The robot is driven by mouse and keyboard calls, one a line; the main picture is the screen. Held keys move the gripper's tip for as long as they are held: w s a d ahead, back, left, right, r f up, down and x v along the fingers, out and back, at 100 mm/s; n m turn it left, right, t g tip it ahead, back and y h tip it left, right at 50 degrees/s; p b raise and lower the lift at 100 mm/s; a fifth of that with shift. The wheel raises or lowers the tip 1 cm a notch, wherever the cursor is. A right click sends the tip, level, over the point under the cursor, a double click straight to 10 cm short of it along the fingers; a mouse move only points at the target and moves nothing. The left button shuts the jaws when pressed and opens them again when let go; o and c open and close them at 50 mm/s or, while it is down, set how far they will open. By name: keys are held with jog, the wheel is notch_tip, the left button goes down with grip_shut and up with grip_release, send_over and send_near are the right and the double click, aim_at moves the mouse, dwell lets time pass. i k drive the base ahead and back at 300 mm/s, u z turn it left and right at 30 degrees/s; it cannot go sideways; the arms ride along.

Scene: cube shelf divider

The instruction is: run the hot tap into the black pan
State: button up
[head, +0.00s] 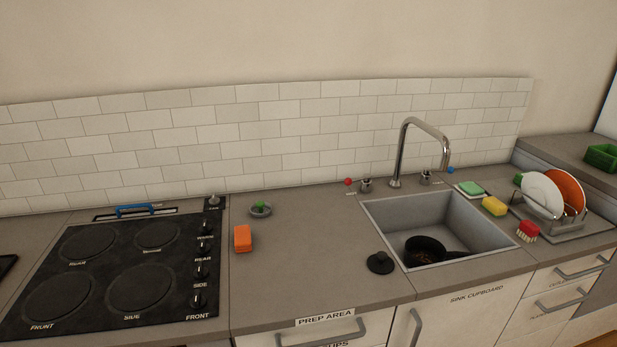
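The black pan (426,243) sits in the grey sink (385,222), near its front, with its handle pointing right. The inside of the pan is dark and its contents cannot be made out. A tall metal spout (402,150) stands behind the sink and curves over it to the right. The hot tap handle (366,185) is left of the spout, with a red knob or marker (348,181) beside it. The other tap handle (426,178) is right of the spout, near a blue marker (450,170). No water stream shows. My gripper is not in view.
A black lid or plug (380,263) lies left of the sink. A yellow sponge (495,206), a red brush (528,231) and a dish rack (565,225) with plates stand right. An orange block (242,238) is near the hob (110,270). The counter between is mostly clear.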

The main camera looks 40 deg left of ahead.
aim_at(368, 177)
jog(key=u, duration=1.05)
jog(key=i, duration=1)
jog(key=u, duration=1.05)
